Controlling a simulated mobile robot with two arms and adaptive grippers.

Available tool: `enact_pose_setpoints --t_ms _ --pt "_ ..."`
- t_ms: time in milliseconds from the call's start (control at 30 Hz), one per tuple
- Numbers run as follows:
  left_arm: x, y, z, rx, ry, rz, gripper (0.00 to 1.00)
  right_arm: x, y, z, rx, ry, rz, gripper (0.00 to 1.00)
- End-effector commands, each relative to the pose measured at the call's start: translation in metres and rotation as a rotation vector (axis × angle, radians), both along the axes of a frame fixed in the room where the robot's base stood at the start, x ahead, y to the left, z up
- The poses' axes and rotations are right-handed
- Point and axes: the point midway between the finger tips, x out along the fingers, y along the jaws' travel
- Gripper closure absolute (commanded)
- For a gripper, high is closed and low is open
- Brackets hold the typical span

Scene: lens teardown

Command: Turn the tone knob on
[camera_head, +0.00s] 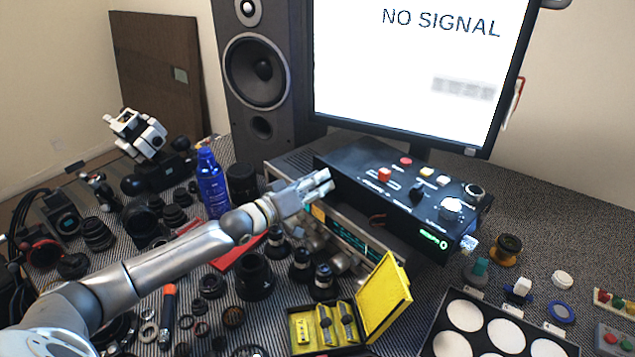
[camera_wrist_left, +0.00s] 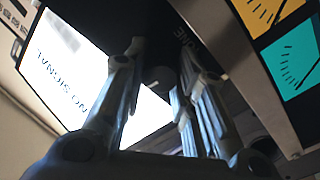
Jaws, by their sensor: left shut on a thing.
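My left gripper (camera_head: 322,184) is at the left end of a black control box (camera_head: 345,161), just above a silver unit with coloured meters. In the left wrist view its two fingers (camera_wrist_left: 158,85) are on either side of a small dark knob (camera_wrist_left: 157,76) and shut on it. Dark, partly legible lettering that looks like "TONE" (camera_wrist_left: 187,39) is on the black panel near the knob. The head view does not show the knob, as the gripper covers that spot. The knob's turn position cannot be told. My right gripper is not in view.
A monitor (camera_head: 415,65) reading "NO SIGNAL" stands behind the box. The silver metered unit (camera_head: 352,240) sits in front, close under the gripper. A blue bottle (camera_head: 212,185), many lens parts and an open yellow case (camera_head: 385,298) crowd the table.

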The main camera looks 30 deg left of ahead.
Motion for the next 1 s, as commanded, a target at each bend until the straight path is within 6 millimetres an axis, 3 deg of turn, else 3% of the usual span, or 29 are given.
enact_pose_setpoints --t_ms 600,1000 --pt "-0.001 -0.001 0.001 0.529 -0.198 0.000 0.98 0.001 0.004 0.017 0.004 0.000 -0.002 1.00" --pt "-0.001 -0.002 0.000 0.760 -0.281 0.000 0.98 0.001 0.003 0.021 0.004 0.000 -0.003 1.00"
